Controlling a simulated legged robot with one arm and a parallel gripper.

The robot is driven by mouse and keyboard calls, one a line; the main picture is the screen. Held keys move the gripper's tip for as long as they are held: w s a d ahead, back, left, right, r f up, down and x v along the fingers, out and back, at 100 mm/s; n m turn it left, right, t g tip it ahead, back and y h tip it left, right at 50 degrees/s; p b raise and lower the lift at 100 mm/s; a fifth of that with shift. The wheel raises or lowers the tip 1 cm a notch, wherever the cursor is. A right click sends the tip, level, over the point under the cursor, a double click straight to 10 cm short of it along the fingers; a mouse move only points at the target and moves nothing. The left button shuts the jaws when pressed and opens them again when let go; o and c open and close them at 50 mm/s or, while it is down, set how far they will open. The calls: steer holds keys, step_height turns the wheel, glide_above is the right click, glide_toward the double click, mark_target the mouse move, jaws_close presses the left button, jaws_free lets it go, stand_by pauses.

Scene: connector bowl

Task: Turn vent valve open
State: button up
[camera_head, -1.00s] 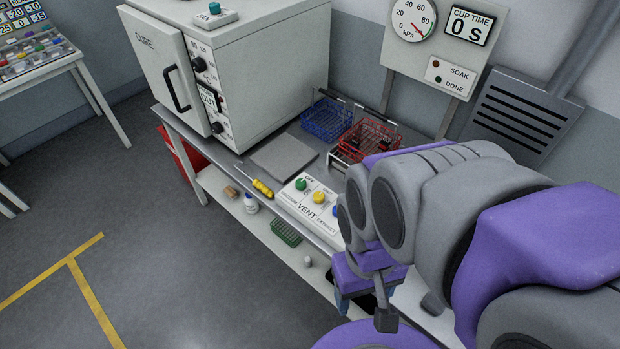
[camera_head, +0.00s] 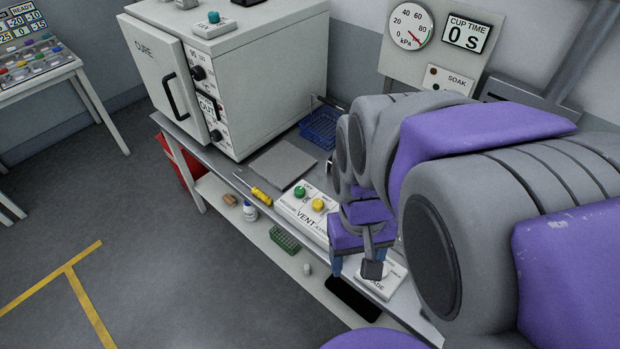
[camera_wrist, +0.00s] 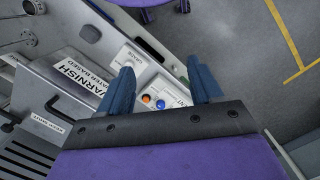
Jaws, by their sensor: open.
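A white panel marked VENT (camera_head: 311,219) lies along the front of the bench in the head view. It carries a green knob (camera_head: 299,192) and a yellow knob (camera_head: 318,205); their exact settings are too small to read. My gripper (camera_head: 358,258) is just right of this panel, partly hidden by my own arm. In the wrist view, my gripper (camera_wrist: 162,80) has its two blue fingers spread apart with nothing held. An orange knob (camera_wrist: 146,99) and a blue knob (camera_wrist: 160,104) show between them, below the fingertips.
A white CURE oven (camera_head: 228,80) stands behind left. A grey plate (camera_head: 283,163), a yellow-handled screwdriver (camera_head: 260,193) and a blue basket (camera_head: 320,128) lie on the bench. A VARNISH container (camera_wrist: 83,72) shows in the wrist view.

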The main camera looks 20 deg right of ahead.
steer(key=w+d+f, duration=0.1)
steer(key=w+d, duration=0.1)
steer(key=w, duration=0.7)
steer(key=w+d+f, duration=0.1)
steer(key=w+d, duration=0.1)
steer(key=w, duration=0.7)
steer(key=n+t, duration=0.1)
steer(key=n, duration=0.1)
glide_above(317, 202)
step_height(317, 202, down, 11)
step_height(317, 202, down, 16)
steer(key=b, duration=0.3)
steer(key=shift+d+f, duration=0.1)
steer(key=shift+f, duration=0.15)
steer(key=shift+c, duration=0.4)
steer(key=c, duration=1)
